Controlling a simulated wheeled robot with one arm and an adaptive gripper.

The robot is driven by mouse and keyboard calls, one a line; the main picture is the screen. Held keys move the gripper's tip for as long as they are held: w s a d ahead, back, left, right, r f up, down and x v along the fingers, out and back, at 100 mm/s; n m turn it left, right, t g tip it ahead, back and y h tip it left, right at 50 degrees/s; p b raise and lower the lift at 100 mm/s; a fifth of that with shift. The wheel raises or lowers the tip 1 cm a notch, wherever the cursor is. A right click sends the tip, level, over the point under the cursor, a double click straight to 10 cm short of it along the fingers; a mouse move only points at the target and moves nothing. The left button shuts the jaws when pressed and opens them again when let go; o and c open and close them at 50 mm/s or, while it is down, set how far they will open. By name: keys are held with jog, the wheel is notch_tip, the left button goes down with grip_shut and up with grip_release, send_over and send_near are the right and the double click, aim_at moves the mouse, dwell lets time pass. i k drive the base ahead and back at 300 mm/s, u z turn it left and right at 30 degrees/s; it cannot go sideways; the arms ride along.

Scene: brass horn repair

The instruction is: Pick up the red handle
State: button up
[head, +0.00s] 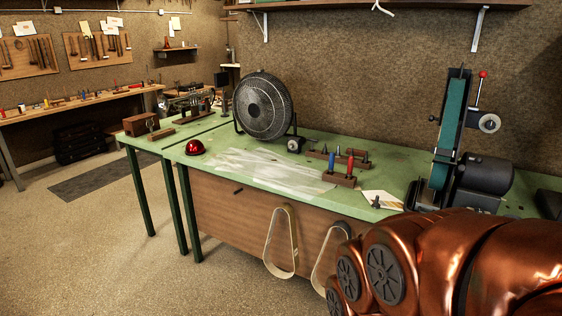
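A small upright red handle (350,163) stands in a wooden block (340,180) on the green-topped workbench (300,155), right of the middle of the head view. A blue handle (332,163) stands beside it in the same block, just to its left. The lower end of the red handle is hidden in or behind the block. My gripper is not in view. Copper-coloured links of my arm fill the lower right corner and hide part of the bench front.
A black fan (263,106) and a shiny red dome (195,147) stand to the left on the bench. A belt sander (452,135) with a red-knobbed lever stands to the right. Belts (282,243) hang from the bench front. Open floor lies at the left.

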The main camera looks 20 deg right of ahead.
aim_at(350, 159)
jog(key=u, duration=0.55)
jog(key=i, duration=2.8)
jog(key=z, duration=1.55)
jog(key=i, duration=0.7)
jog(key=z, duration=0.7)
